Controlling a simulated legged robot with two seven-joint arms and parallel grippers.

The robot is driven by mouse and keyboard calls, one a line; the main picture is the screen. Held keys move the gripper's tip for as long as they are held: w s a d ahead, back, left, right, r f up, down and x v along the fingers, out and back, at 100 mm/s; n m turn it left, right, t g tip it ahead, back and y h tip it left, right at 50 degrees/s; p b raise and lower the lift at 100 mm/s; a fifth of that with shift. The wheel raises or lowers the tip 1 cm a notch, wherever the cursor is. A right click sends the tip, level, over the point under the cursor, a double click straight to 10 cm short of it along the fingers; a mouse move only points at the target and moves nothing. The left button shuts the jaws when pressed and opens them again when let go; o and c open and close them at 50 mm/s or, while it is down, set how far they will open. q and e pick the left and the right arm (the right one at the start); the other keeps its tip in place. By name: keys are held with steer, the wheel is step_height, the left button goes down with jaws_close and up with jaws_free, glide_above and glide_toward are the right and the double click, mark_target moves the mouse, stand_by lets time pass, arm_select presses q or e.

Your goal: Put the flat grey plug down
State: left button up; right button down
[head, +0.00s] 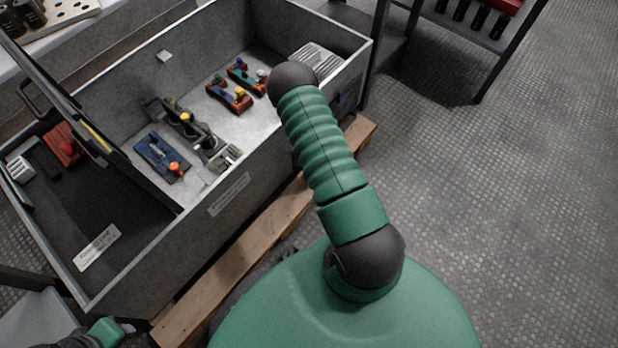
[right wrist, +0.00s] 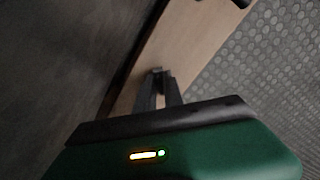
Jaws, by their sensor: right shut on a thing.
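My right gripper (right wrist: 160,78) is shut in the right wrist view, with a small grey piece, the flat grey plug (right wrist: 157,71), between its fingertips. Only a little of the plug shows, and its shape is hard to tell. Behind the fingertips is a pale wooden board, with the dark side of the cabinet to the left. In the head view my right arm hides the right gripper and the plug. Part of my left arm shows at the bottom left corner of the head view, with its gripper (head: 127,328) only partly in frame; its jaws are unclear.
The open grey cabinet (head: 228,196) holds blue and red blocks (head: 228,94), a blue plate with an orange knob (head: 163,157) and a black fixture (head: 185,122). A wooden pallet (head: 240,255) runs along its base. Shelving stands upper right; the floor at right is clear.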

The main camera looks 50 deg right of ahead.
steer(key=shift+f, duration=0.45)
steer(key=c, duration=1.5)
jaws_free()
steer(key=shift+o, duration=0.2)
step_height(320, 180, up, 13)
steer(key=p, duration=0.7)
steer(key=shift+s, duration=0.1)
